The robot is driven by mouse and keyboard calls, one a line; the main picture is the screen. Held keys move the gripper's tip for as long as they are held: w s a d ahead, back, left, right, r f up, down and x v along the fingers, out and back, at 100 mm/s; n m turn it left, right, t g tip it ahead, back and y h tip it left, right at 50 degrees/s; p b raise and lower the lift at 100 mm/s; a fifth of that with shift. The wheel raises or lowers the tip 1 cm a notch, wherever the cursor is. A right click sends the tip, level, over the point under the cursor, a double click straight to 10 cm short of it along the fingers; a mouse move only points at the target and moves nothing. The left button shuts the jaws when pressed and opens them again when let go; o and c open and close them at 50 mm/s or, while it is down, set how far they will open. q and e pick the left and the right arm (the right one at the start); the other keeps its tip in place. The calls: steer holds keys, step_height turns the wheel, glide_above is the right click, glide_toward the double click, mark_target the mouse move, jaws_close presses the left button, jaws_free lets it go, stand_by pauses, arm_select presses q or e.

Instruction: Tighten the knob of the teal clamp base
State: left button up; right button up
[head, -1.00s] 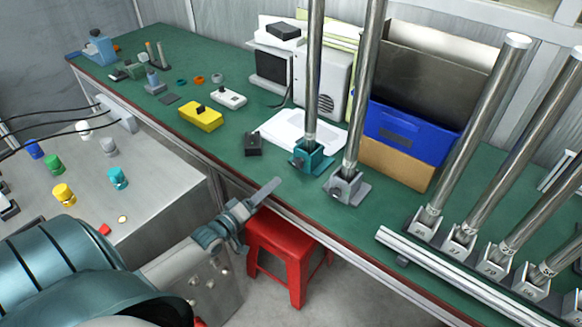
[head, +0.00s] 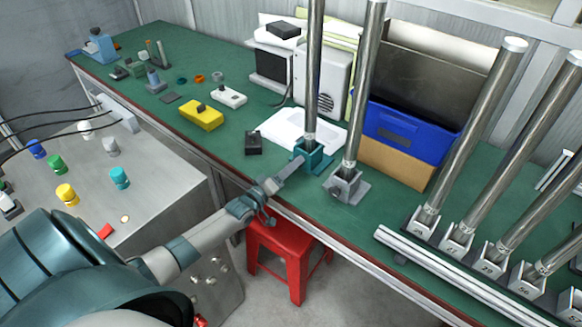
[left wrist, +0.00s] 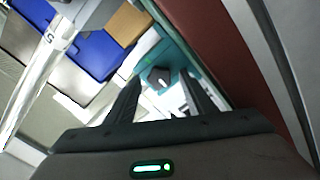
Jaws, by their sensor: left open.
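The teal clamp base (head: 315,162) stands on the green bench near its front edge, holding an upright metal pole (head: 312,80). My left gripper (head: 293,166) is at the front-left side of this base, pointing at it. In the left wrist view the dark knob (left wrist: 159,77) faces me on the teal base (left wrist: 178,60). The left gripper (left wrist: 159,84) is open there, one finger on each side of the knob's line, with the knob at about the fingertips. I cannot tell whether a finger touches it. In the head view the gripper hides the knob. My right gripper is not in view.
A grey clamp base (head: 346,187) with a second pole stands close on the right. A small black box (head: 253,143) and white paper (head: 290,128) lie to the left and behind. A blue bin (head: 405,135) is behind. A red stool (head: 290,255) stands below the bench edge.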

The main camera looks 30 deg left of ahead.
arm_select(q)
steer(key=c, duration=1.1)
